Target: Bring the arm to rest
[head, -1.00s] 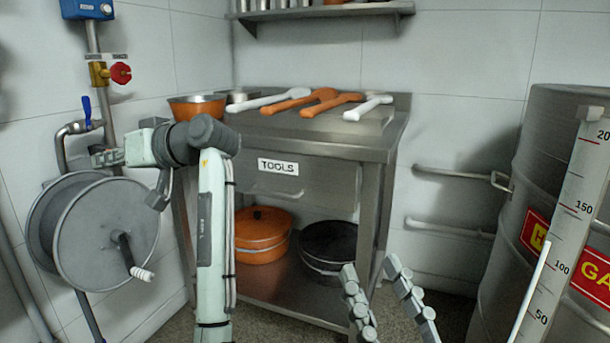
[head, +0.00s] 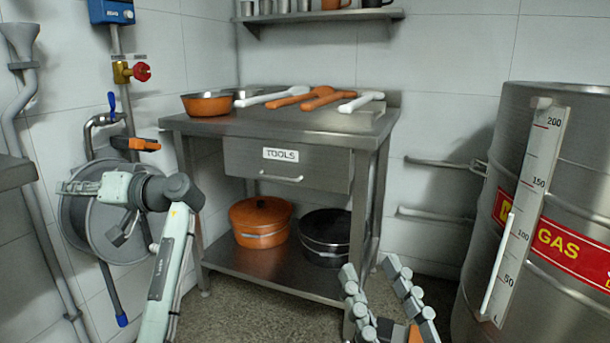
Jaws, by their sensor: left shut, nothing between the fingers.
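My left arm rises from the bottom left, and its left gripper (head: 76,188) points left in front of the grey hose reel (head: 84,235). The left gripper is shut and empty. I cannot tell whether it touches the reel.
A steel bench (head: 290,127) with a closed TOOLS drawer (head: 320,171) carries several tools. An orange pot (head: 261,228) and a black pot (head: 325,240) stand on its lower shelf. A steel drum (head: 477,225) with a level gauge is at right. Floor shows between bench and drum.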

